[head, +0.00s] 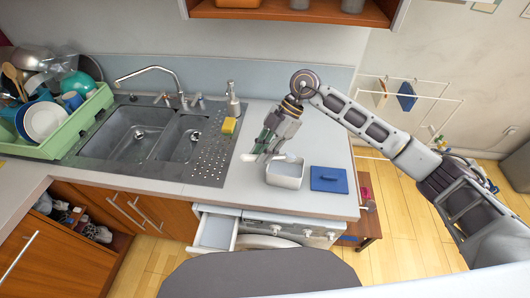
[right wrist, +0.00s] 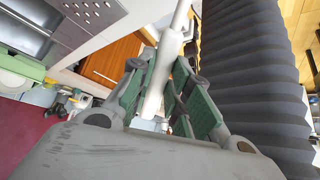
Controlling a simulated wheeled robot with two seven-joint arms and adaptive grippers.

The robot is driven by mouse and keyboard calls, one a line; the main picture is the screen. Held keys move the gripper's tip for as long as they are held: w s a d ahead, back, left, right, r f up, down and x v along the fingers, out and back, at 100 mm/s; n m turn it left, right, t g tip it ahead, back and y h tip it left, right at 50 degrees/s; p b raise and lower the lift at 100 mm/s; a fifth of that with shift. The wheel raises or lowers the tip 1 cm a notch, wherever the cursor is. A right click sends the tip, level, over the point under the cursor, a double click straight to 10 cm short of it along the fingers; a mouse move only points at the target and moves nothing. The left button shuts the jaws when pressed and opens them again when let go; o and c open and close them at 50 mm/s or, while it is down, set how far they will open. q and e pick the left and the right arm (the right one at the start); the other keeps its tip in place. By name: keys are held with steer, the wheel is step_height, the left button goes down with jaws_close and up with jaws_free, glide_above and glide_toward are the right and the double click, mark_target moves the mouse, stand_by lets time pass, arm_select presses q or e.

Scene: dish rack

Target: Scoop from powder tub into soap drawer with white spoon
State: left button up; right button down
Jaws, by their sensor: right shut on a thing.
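My right gripper (head: 268,150) is shut on the white spoon (right wrist: 160,85), whose pale handle runs between the green finger pads in the right wrist view. In the head view the gripper is above the counter at the upper left of the powder tub (head: 285,181), a white rectangular box. A small white part of the spoon (head: 291,157) shows at the tub's far rim; I cannot tell whether it is inside or above it. The powder cannot be made out. The soap drawer (head: 214,234) is pulled out of the white washing machine below the counter's front edge. My left gripper is not in view.
A blue lid (head: 329,179) lies on the counter right of the tub. A yellow sponge (head: 229,125) and soap bottle (head: 233,101) stand by the sink (head: 143,133). A green dish rack (head: 60,130) is at far left. The counter in front of the tub is clear.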

steer(key=shift+s+a+f+t+h, duration=0.3)
steer(key=shift+a+f+h, duration=0.05)
steer(key=shift+a+h, duration=0.2)
steer(key=shift+s+a+f+t+h, duration=0.25)
steer(key=shift+a+f+t+h, duration=0.1)
steer(key=shift+a+h, duration=0.15)
steer(key=shift+s+a+f+t+h, duration=0.3)
steer(key=shift+a+f+t+h, duration=0.2)
steer(key=shift+h, duration=0.2)
steer(key=shift+s+a+f+t+h, duration=0.35)
steer(key=shift+a+f+h, duration=0.2)
steer(key=shift+h, duration=0.1)
